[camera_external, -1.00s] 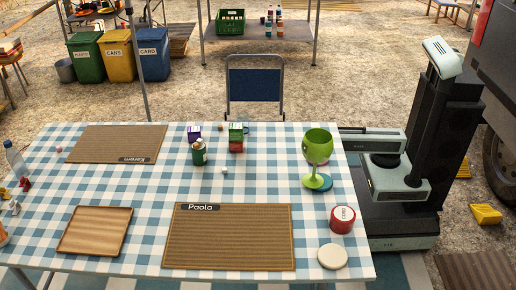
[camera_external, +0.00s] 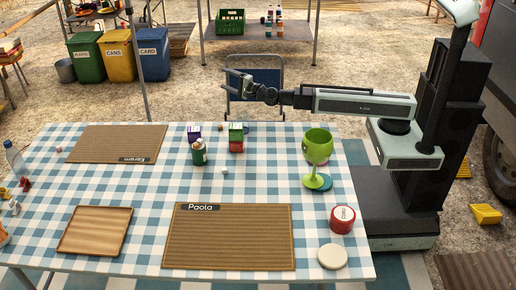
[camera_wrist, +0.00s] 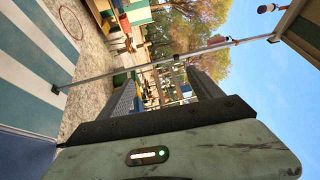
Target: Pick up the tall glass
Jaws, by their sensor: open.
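The tall glass is a green stemmed goblet (camera_external: 318,146), upright near the right edge of the checked table in the external view. My gripper (camera_external: 236,80) is open and empty, held out to the left over the far side of the table, near the blue chair's backrest. It is above and to the left of the goblet, well apart from it. The wrist view shows my wrist housing, a pole, trees and sky, but no goblet.
A red round tin (camera_external: 343,219) and a pale disc (camera_external: 332,256) stand in front of the goblet. A green bottle (camera_external: 199,152) and small boxes (camera_external: 236,138) stand to its left. A placemat marked Paola (camera_external: 230,240) lies front centre. A blue chair (camera_external: 254,96) stands behind the table.

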